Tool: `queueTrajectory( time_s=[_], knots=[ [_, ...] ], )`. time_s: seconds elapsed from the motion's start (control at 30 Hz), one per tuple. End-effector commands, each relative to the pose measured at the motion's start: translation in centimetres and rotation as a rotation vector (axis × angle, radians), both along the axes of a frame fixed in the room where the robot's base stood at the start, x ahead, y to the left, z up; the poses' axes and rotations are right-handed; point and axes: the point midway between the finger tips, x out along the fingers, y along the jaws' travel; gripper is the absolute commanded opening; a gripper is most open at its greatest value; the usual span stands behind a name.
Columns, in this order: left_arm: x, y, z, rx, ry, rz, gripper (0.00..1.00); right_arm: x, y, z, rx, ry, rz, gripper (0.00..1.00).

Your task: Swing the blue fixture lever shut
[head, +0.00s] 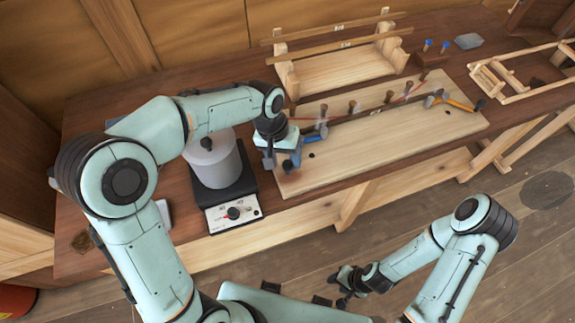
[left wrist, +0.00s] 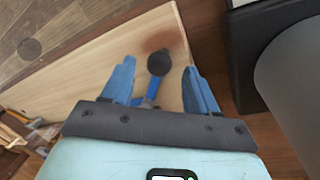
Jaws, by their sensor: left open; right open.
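The blue fixture lever (head: 311,138) is at the left end of the pale wooden board, partly hidden by my left gripper. In the left wrist view its blue arm (left wrist: 151,90) and round dark knob (left wrist: 158,63) show between my fingers, with gaps on both sides. My left gripper (head: 282,162) is open and comes down over the lever's knob end. Its two blue fingers also frame the knob in the left wrist view (left wrist: 159,72). My right gripper (head: 346,288) is open and empty, low in front of the bench, away from the lever.
The pale board (head: 385,143) carries a long thin strip with several knobbed pegs and an orange lever (head: 458,104) at its right end. A grey cylinder (head: 215,160) on a black base with a dial stands close left. Wooden frames (head: 340,70) stand behind.

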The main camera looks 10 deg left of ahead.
Motion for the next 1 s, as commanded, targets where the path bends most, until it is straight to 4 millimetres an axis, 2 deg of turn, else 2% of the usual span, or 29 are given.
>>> queueTrajectory(
  time_s=[0.03,0.1,0.3,0.67,0.83,0.87,1.0],
  knots=[
    [-0.1,-0.2,-1.2,0.001,0.005,-0.001,0.59,-0.1,0.0,-0.2,0.0,0.001,0.0,0.43],
    [-0.1,-0.4,-2.3,0.001,0.004,-0.001,0.59,-0.2,0.0,-0.3,0.0,0.002,0.001,0.43],
    [0.0,-0.8,-4.2,0.001,0.001,0.001,0.59,-0.3,0.0,-0.4,0.0,0.003,0.0,0.43],
    [0.0,-0.9,-4.6,0.0,-0.001,0.001,0.59,-0.3,0.0,-0.4,0.0,0.003,0.001,0.43],
    [0.0,-0.9,-4.6,0.0,-0.001,0.001,0.04,-0.3,0.0,-0.4,0.0,0.003,0.0,0.43],
    [0.0,-0.9,-4.6,0.0,-0.001,0.001,0.0,-0.3,0.0,-0.4,0.0,0.003,0.0,0.43],
    [0.0,-0.9,-4.5,0.0,-0.001,0.001,0.0,-0.3,0.0,-0.4,0.0,0.003,0.0,0.43]
  ],
)
